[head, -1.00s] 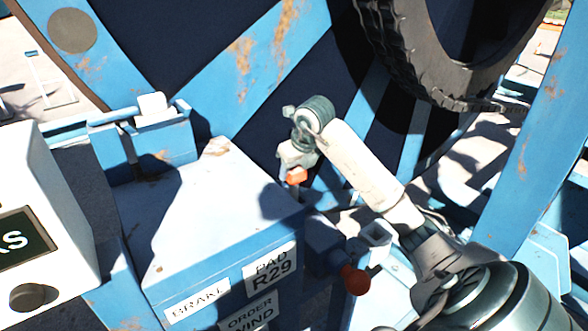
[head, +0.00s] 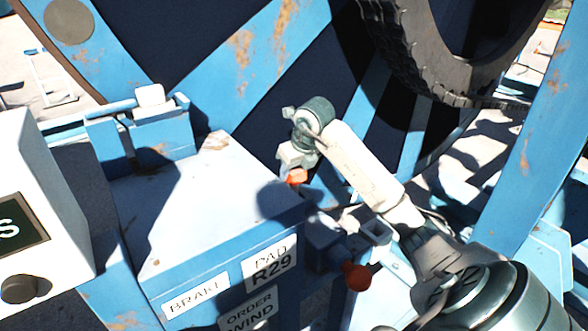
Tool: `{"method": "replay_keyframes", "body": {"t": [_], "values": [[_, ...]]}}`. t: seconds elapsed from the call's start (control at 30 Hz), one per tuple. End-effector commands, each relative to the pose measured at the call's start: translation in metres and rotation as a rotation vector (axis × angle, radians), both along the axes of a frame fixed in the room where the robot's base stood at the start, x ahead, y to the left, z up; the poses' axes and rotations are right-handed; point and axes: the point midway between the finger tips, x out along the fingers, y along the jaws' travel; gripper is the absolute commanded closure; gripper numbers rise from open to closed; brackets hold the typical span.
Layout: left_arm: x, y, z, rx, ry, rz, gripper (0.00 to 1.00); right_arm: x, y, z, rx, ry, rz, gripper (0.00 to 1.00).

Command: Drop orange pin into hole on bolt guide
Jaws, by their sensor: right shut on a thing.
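The orange pin (head: 297,175) shows as a small orange block just under my right gripper (head: 291,163), which is shut on it. The gripper holds the pin in front of the dark reel, above the far right corner of the blue cabinet (head: 205,200). A blue bracket (head: 160,140) with a bar and a white block (head: 150,96) on top stands at the cabinet's far left; it looks like the bolt guide, but I cannot be sure. No hole in it can be made out. The pin is well to the right of this bracket. My left gripper is not in view.
The big blue and dark reel (head: 240,80) fills the back, with a black tyre (head: 430,70) at upper right. A red knob (head: 356,277) and an open square blue tube (head: 376,232) sit right of the cabinet. A white box (head: 40,200) stands at left.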

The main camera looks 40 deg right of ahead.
Motion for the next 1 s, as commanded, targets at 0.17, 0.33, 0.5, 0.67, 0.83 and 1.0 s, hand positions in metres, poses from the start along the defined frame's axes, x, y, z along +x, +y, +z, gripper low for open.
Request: {"method": "replay_keyframes", "body": {"t": [0.17, 0.33, 0.5, 0.67, 0.83, 1.0], "values": [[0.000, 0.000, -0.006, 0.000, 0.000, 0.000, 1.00, 0.000, 0.000, -0.007, 0.000, -0.001, 0.000, 0.92], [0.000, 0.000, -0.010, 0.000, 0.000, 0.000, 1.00, 0.000, 0.000, -0.013, 0.000, -0.001, 0.000, 0.92], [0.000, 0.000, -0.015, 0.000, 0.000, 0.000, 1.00, 0.000, 0.000, -0.019, 0.000, -0.001, 0.000, 0.92], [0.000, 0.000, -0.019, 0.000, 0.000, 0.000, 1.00, 0.000, 0.000, -0.024, 0.000, -0.002, 0.000, 0.92], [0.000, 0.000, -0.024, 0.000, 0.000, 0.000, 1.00, 0.000, 0.000, -0.030, 0.000, -0.002, 0.000, 0.92], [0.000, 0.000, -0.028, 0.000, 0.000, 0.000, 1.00, 0.000, 0.000, -0.036, 0.000, -0.002, 0.000, 0.92]]}}
